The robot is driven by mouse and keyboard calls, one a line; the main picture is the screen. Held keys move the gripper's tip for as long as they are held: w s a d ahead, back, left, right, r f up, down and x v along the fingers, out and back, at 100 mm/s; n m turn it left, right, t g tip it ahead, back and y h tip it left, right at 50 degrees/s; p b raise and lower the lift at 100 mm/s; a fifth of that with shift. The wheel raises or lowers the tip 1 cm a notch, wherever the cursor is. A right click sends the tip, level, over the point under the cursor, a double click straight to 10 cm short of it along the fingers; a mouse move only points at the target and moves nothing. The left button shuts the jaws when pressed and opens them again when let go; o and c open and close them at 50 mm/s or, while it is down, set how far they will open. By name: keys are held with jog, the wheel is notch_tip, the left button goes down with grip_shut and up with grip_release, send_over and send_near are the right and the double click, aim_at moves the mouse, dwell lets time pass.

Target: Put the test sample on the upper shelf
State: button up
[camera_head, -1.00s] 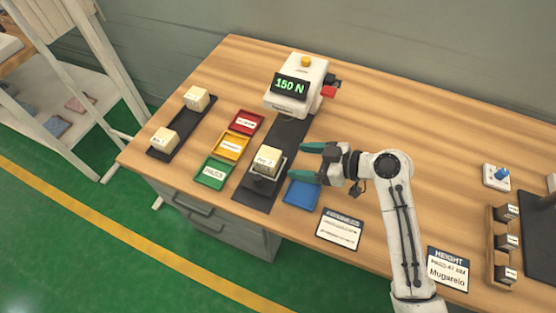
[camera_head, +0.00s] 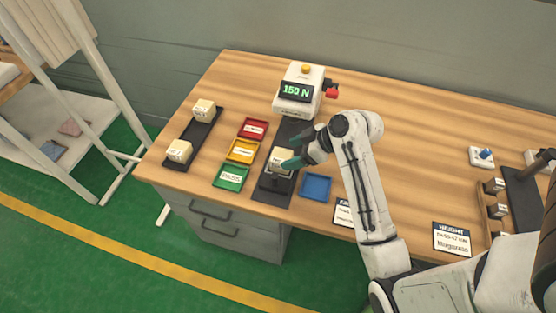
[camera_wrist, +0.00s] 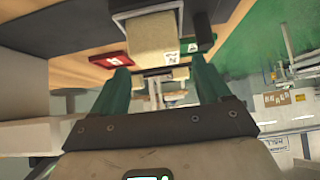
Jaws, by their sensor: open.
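A cream cube sample (camera_head: 278,158) sits on the black bed of the force tester (camera_head: 298,90), whose display reads 150 N. My gripper (camera_head: 294,151) is open at the right side of this cube, its green fingers partly covering it. In the wrist view the cube (camera_wrist: 155,42) lies ahead, between the lines of the two green fingers (camera_wrist: 162,80). Contact cannot be told. Two similar cubes stand at the left on a black tray (camera_head: 194,134). A white rack (camera_head: 85,145) with shelf boards stands at the far left, its top partly cut off.
Red (camera_head: 253,129), yellow (camera_head: 242,150) and green (camera_head: 230,176) trays lie left of the tester bed. A blue tray (camera_head: 316,187) lies right of it. Signs and a small sample rack (camera_head: 484,226) are at the right. Green floor separates bench and white rack.

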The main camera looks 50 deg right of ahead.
aim_at(280, 155)
jog(key=shift+d+p+x, duration=0.1)
jog(key=shift+p+x, duration=0.2)
jog(key=shift+x, duration=1.15)
jog(key=shift+d+p+x, duration=0.15)
jog(key=shift+p+x, duration=0.1)
jog(key=shift+x, duration=1.2)
jog(key=shift+c, duration=0.2)
jog(key=c, duration=0.8)
jog(key=shift+r, duration=0.5)
jog(key=s+a+r, duration=0.1)
jog(key=s+r, duration=0.3)
jog(key=s+a+r+b, duration=0.1)
jog(key=s+r, duration=0.3)
jog(key=s, duration=0.1)
jog(key=s+a+r+b, duration=0.1)
jog(key=s+a+r, duration=0.1)
jog(key=s+r, duration=0.2)
jog(key=shift+s, duration=0.3)
